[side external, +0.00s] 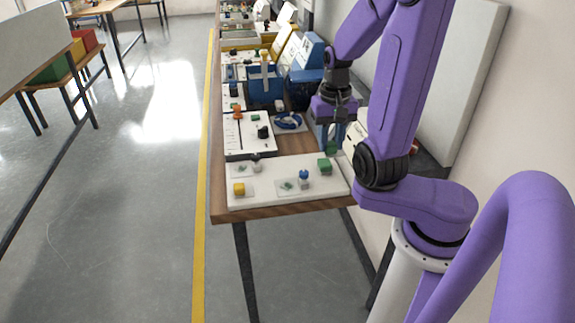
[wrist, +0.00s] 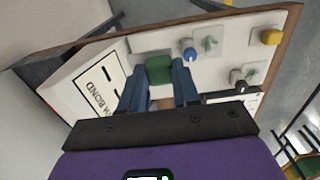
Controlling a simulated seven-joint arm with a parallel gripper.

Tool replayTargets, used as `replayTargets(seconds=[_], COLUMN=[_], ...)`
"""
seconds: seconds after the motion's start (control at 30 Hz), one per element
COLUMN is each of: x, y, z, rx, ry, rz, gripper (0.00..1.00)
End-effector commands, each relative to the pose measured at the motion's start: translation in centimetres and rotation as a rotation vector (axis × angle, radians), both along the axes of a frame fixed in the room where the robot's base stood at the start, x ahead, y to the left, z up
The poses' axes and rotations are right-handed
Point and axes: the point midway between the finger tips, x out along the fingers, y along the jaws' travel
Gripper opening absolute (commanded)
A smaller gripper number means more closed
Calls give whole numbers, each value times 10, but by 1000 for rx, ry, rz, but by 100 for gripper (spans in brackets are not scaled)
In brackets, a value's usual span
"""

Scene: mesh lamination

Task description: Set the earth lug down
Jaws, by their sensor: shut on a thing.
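My gripper (side external: 324,148) points down above the back right corner of the white board. Its two blue fingers show in the wrist view (wrist: 158,78) with a narrow gap between them. A green block (wrist: 159,68) fills the gap near the fingertips; I take it for the earth lug, held by the fingers. In the side view a green block (side external: 324,165) shows just below the fingertips, at the board's back right corner. I cannot tell whether it touches the board. The lug's finer shape is not clear.
The white board (side external: 265,198) carries a blue knob (side external: 303,174), a yellow block (side external: 239,189) and clear tiles with green pieces. The board's front middle has bare room.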

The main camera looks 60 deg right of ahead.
Motion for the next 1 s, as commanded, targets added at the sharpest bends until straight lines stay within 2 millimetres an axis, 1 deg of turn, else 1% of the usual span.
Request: replayTargets(seconds=[0.03,0.2,0.57,0.67,1.0], x=[5,17,31,40,89], y=[-1,0,0,-2,-16], z=[0,0,-1,-6,-29], rx=[0,0,1,2,1], ry=[0,0,1,4,3], rz=[2,3,0,1,2], gripper=[0,0,0,0,0])
